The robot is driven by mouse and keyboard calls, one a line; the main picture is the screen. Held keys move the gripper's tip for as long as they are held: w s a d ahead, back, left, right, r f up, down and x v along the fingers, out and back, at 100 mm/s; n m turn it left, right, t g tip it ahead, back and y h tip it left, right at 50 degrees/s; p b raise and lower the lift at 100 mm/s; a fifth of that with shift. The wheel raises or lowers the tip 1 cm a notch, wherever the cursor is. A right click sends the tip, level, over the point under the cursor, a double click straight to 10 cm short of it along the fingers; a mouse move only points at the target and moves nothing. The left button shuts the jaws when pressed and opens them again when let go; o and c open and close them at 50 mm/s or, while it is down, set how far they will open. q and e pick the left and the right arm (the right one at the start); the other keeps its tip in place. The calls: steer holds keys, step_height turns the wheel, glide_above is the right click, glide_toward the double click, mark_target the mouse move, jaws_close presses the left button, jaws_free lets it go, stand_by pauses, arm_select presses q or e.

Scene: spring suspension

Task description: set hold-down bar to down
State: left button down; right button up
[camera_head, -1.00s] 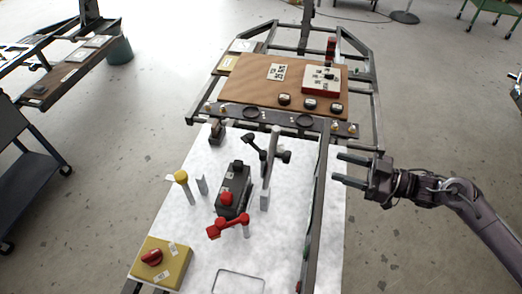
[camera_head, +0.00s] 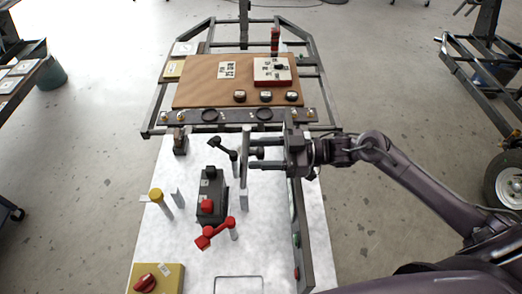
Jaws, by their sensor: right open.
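A dark bar with a rounded end (camera_head: 222,147) slants up to the left beside an upright pale post (camera_head: 245,165); it looks like the hold-down bar, but no label confirms this. My right gripper (camera_head: 254,153) comes in from the right with its fingers apart, one above the other, pointing left at the post. The fingers overlap the post in the picture; I cannot tell whether they touch it. They hide the right part of the dark bar. My left gripper is not in view.
A black block with a red knob (camera_head: 207,206), a red lever (camera_head: 215,233) and a yellow-topped post (camera_head: 159,200) stand to the left and front. A yellow switch box (camera_head: 170,277) is at front left. A dark upright rail (camera_head: 302,230) runs beneath my right arm.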

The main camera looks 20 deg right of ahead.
jaws_close()
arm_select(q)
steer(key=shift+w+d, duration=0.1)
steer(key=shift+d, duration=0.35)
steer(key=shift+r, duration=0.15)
arm_select(e)
steer(key=shift+r, duration=0.1)
